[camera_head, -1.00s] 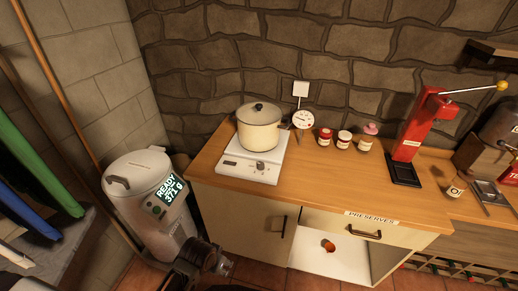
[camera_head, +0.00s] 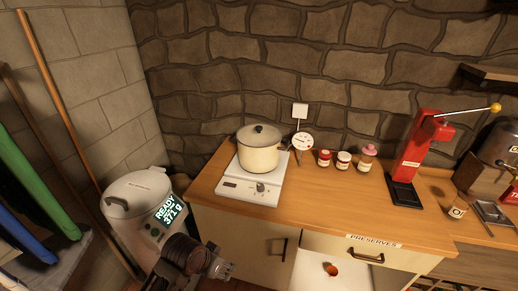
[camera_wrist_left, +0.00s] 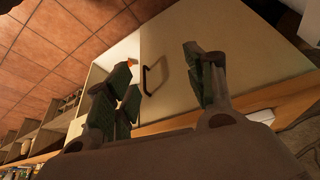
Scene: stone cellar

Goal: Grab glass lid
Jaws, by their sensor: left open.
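The glass lid (camera_head: 259,133) with a dark knob sits on top of a cream pot (camera_head: 259,158). The lid and pot are not visible in that view. My right gripper is not in view.
A round dial (camera_head: 302,142) stands right of the pot, then several small jars (camera_head: 343,160) and a red lever press (camera_head: 408,165). The drawer marked preserves (camera_head: 375,255) is at the front.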

